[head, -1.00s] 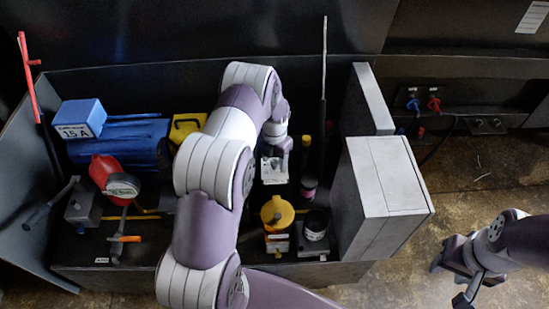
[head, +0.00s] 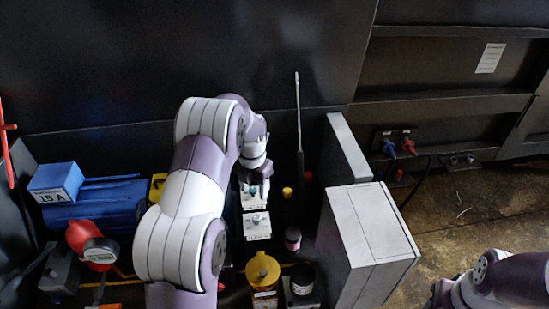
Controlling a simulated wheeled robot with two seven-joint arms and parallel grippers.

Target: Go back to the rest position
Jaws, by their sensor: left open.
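My left arm crosses the middle of the head view, and my left gripper (head: 254,180) is at its far end, pointing down over the black bin. Its jaws are open, and its tips are partly hidden by the wrist. Just below it are two small white switch boxes with knobs, a rear one (head: 255,201) and a front one (head: 257,228). I cannot tell whether the tips touch the rear box. My right arm enters at the lower right corner, and its gripper is mostly cut off by the bottom edge.
A grey panel box (head: 372,235) stands right of the bin contents. A thin upright rod (head: 298,120) rises behind. A blue cylinder (head: 98,207), a blue box (head: 56,183), a red gauge (head: 90,243) and a yellow-capped jar (head: 263,270) are in the bin. Open floor (head: 470,205) lies right.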

